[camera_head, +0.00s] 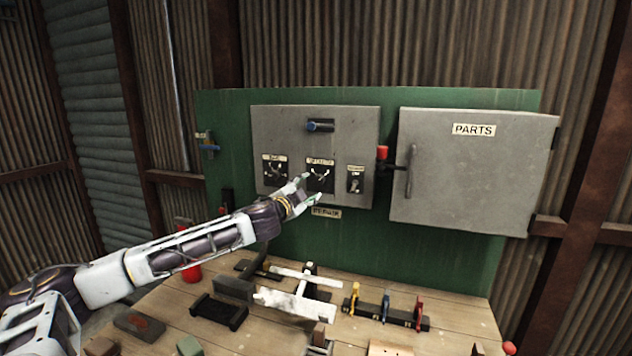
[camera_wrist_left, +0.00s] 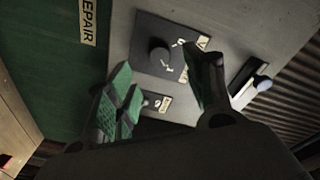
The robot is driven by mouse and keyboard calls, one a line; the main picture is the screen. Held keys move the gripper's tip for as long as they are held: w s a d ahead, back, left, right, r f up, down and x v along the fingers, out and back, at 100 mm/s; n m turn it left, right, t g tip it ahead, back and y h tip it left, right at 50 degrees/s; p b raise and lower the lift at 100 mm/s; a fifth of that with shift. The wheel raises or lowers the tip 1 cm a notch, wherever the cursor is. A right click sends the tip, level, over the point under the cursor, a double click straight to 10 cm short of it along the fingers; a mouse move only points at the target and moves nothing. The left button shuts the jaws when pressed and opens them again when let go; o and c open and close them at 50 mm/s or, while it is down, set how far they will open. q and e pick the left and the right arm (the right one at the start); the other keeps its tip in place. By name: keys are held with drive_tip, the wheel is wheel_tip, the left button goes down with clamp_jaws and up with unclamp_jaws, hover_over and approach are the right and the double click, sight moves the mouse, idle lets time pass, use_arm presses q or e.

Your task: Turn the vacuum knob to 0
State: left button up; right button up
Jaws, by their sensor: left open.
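The left dial (camera_head: 275,172) and the middle dial (camera_head: 319,177) have labels too blurred to read, so I cannot tell which is the vacuum knob. My left gripper (camera_head: 314,188) is open at the lower part of the middle dial. In the left wrist view, a round black knob (camera_wrist_left: 160,58) on its plate lies just beyond my open fingers (camera_wrist_left: 164,92), not clearly between them. White marks show beside it, but its setting is unclear. My right gripper is not in view.
A red-topped lever (camera_head: 382,154) stands between the panel and the PARTS cabinet (camera_head: 475,190). Tools and blocks crowd the wooden bench (camera_head: 460,315) below.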

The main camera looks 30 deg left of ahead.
sight(318, 181)
use_arm(q)
drive_tip(key=shift+w+a+r+p, duration=0.15)
drive_tip(key=shift+w+p, duration=0.6)
drive_tip(key=shift+w, duration=0.95)
drive_tip(key=shift+w+a+p, duration=0.25)
drive_tip(key=shift+w+p, duration=0.2)
drive_tip(key=shift+w, duration=1.5)
drive_tip(key=shift+c, duration=0.4)
drive_tip(key=c, duration=0.9)
drive_tip(key=shift+f, duration=0.2)
drive_tip(key=shift+c, duration=0.2)
